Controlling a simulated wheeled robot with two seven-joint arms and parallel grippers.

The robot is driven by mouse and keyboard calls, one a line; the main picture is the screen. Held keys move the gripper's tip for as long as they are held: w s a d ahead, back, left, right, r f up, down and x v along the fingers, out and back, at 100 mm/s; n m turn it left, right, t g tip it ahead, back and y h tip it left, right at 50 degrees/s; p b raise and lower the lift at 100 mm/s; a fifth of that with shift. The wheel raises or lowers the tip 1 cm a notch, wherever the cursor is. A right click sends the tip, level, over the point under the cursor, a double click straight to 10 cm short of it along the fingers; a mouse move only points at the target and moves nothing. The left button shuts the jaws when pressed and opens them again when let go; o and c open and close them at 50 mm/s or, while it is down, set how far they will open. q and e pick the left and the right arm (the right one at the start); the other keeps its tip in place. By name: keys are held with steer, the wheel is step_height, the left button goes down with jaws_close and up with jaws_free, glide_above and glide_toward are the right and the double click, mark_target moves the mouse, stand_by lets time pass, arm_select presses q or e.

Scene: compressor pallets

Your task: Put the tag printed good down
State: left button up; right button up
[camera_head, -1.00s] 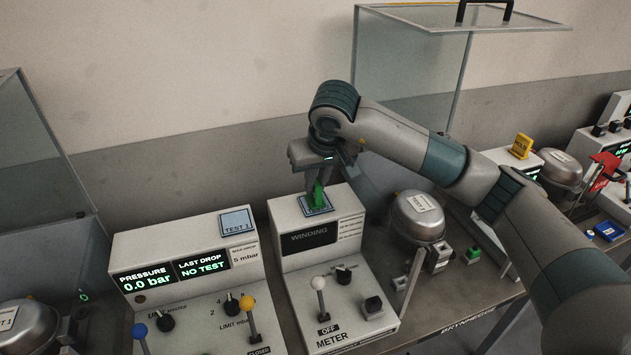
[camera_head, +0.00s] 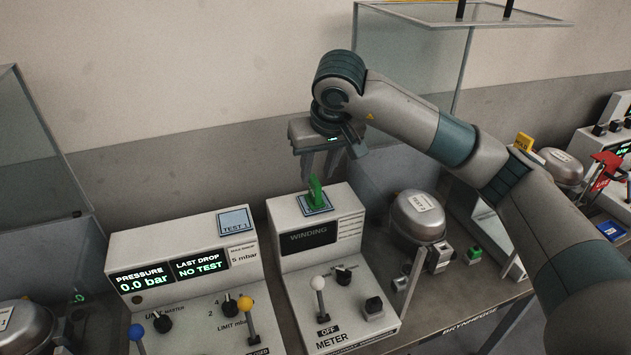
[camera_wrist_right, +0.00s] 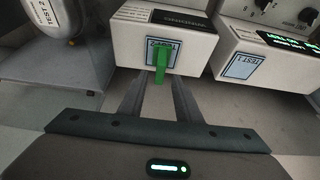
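The green tag (camera_head: 314,190) stands upright on the blue-edged square pad (camera_head: 327,210) on top of the winding meter box. Its print cannot be read from here. The tag also shows in the right wrist view (camera_wrist_right: 160,62), on the pad just beyond the fingertips. My left gripper is not in view.
The pressure test box (camera_head: 180,240) with its TEST 1 pad stands left of the meter box (camera_head: 283,225). A compressor (camera_head: 418,215) stands to the right. A yellow tag (camera_head: 523,143) and a red tag (camera_head: 606,165) stand farther right. Glass guards rise on both sides.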

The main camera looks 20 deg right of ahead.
arm_select(q)
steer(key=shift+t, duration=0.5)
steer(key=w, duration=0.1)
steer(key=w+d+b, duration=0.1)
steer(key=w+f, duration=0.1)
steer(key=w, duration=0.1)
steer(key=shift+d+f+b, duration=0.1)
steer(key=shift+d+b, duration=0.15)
steer(key=shift+b, duration=0.05)
arm_select(e)
steer(key=v, duration=0.7)
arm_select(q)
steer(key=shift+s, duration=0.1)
arm_select(e)
steer(key=shift+s+r, duration=0.1)
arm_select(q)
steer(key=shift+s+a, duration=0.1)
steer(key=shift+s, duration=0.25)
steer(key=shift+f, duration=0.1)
